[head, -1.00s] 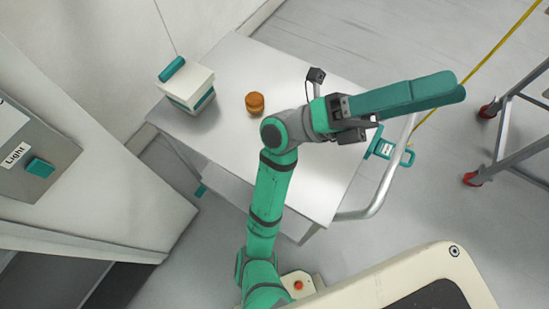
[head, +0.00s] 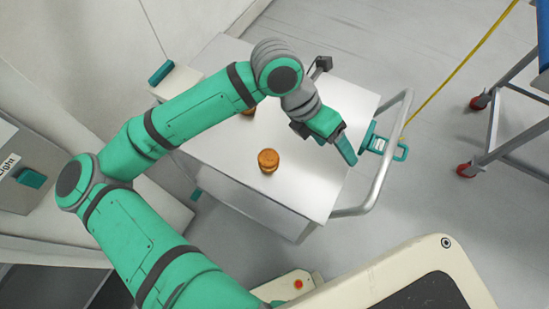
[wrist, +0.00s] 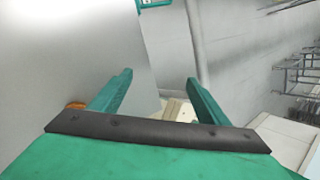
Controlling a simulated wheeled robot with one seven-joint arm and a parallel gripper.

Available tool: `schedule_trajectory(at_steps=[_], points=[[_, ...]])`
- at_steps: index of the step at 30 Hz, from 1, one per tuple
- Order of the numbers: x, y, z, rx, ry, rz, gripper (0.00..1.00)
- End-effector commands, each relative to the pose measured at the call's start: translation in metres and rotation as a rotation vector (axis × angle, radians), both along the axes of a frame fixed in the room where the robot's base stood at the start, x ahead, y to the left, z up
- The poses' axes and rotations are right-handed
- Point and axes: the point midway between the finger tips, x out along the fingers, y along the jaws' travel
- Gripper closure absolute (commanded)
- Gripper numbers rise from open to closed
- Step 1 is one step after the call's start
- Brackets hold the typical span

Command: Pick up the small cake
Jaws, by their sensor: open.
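Two similar small round brown-orange cakes stand on the white cart top (head: 225,150). The nearer cake (head: 268,161) shows whole. The farther cake (head: 248,111) is partly hidden behind my arm; I cannot tell which one is meant. My gripper (head: 346,150) is over the right part of the cart top, to the right of both cakes, pointing down and right. In the wrist view its two fingers (wrist: 158,76) are spread with nothing between them. One brown cake (wrist: 75,104) shows at the left there, partly hidden by the left finger.
A curved push rail (head: 384,165) and teal tag (head: 375,142) are at the cart's right. A grey-framed trolley (head: 495,120) stands further right.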

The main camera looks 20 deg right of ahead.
Motion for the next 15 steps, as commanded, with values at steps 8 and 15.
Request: schedule_trajectory(at_steps=[8, 15], points=[[0.071, 0.094, -0.031, 0.359, -0.223, 0.099, 0.3], [0.093, 0.129, -0.036, 0.475, -0.29, 0.135, 0.3]])
